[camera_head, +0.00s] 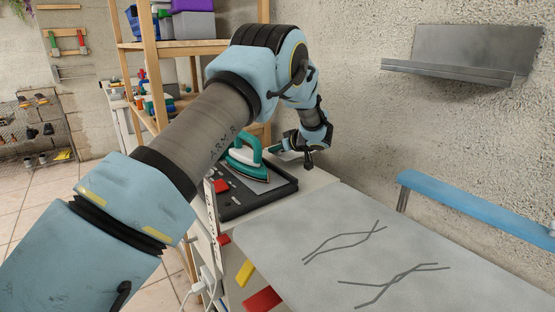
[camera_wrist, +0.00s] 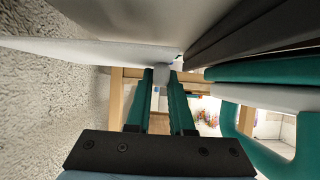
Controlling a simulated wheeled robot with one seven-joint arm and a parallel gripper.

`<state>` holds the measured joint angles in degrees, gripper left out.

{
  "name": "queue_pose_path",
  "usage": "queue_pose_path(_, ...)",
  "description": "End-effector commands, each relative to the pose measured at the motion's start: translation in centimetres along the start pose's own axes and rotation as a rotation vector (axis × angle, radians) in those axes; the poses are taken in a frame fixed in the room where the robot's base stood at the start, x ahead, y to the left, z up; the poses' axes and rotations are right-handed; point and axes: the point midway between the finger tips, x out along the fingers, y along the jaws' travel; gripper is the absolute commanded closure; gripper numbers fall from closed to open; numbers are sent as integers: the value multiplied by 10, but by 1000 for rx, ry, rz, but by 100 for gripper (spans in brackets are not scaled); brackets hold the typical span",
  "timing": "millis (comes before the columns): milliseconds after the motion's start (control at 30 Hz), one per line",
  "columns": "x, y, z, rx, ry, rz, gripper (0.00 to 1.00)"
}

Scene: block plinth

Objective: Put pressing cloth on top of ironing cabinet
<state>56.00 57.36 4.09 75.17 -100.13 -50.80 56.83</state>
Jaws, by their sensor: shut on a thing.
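My gripper (camera_head: 278,149) is low over the back of the white ironing cabinet (camera_head: 315,181), just behind the iron. In the wrist view my gripper (camera_wrist: 163,76) has its two teal fingers close together on a pale thing at their tips. This appears to be the pressing cloth (camera_wrist: 85,48), a thin whitish sheet reaching left from the fingertips. The cloth is mostly hidden in the head view. The wrist view shows a grey surface close beside the cloth; I cannot tell whether they touch.
A teal and white iron (camera_head: 248,160) stands on a dark tray (camera_head: 270,190) on the cabinet, very near my gripper. A grey ironing board (camera_head: 380,265) is in front. A wooden shelf (camera_head: 185,47) stands behind, and a rough wall is on the right.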

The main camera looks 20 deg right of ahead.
Motion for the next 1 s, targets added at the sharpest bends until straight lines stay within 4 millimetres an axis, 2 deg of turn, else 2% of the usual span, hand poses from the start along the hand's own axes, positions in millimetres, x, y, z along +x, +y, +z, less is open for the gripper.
queue_pose_path(300,18,0,31,2,1,-1,100)
queue_pose_path(667,20,-1,35,0,0,-1,100)
queue_pose_path(700,20,0,36,0,0,-1,78)
queue_pose_path(933,20,0,35,0,0,0,53)
queue_pose_path(1000,20,0,35,0,0,0,50)
